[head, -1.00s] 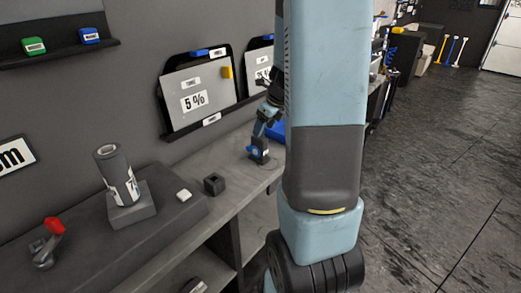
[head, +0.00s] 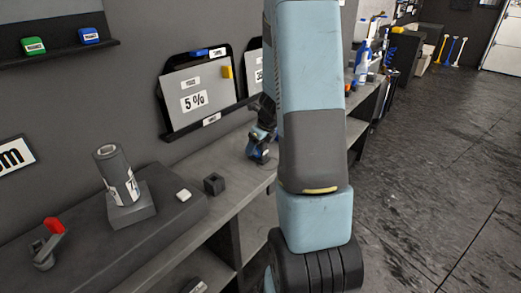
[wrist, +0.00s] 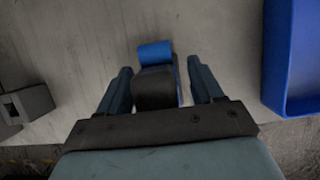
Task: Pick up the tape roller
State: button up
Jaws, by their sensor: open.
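The tape roller, with a bright blue head (wrist: 155,52) and a black body, lies on the grey bench top (wrist: 85,45) in the wrist view. My gripper (wrist: 159,72) is open, with one dark blue finger on each side of the roller. A narrow gap shows beside each finger, so neither visibly grips it. The roller's lower end is hidden behind my gripper's dark palm. In the head view my gripper (head: 261,146) is low over the bench, partly behind my arm, and I cannot clearly separate the roller from the fingers there.
A blue bin (wrist: 272,60) stands close on the right in the wrist view. A small dark block (wrist: 32,103) is at the left; it also shows in the head view (head: 214,184). Sample boards, including the 5 % board (head: 195,85), line the wall behind the bench.

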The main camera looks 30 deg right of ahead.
jog(key=shift+f, duration=0.1)
jog(key=c, duration=1.2)
